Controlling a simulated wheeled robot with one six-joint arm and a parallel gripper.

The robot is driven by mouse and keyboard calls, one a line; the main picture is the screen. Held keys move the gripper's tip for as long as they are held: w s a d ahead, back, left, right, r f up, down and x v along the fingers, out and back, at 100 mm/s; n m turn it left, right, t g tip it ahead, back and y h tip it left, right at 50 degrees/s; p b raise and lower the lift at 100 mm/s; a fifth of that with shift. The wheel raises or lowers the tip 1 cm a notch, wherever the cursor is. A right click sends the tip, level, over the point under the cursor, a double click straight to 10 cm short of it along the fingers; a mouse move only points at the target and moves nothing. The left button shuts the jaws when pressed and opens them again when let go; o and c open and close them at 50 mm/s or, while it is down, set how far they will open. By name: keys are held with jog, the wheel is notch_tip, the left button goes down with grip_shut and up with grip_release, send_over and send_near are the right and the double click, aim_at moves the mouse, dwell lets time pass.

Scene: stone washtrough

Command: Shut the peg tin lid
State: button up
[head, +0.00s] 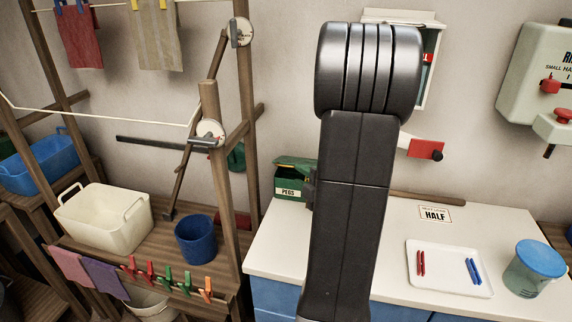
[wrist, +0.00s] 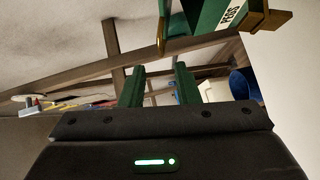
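The green peg tin (head: 288,188), labelled PEGS, stands at the back left of the white counter, left of my arm. Its lid (head: 296,163) is raised at a tilt, with a dark gap below it; my arm covers the tin's right side. In the wrist view the tin (wrist: 206,18) shows at the top, turned and cut off by the frame edge. My gripper (wrist: 160,77) has its two green fingers apart with nothing between them. The tin lies beyond the fingers, up and to the right in that view. My arm hides most of the gripper in the head view.
A tray (head: 447,286) with red and blue pegs and a blue-lidded tub (head: 534,268) stand on the counter's right. A HALF card (head: 435,214) lies behind the tray. A wooden frame (head: 223,160) rises left of the counter. A red-ended lever (head: 425,148) juts from the wall.

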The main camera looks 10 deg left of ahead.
aim_at(285, 166)
jog(key=p+x, duration=0.1)
jog(key=x, duration=0.7)
jog(key=shift+w+a+f, duration=0.1)
jog(key=shift+w+a, duration=0.15)
jog(key=shift+w, duration=0.05)
jog(key=shift+c, duration=0.4)
grip_shut()
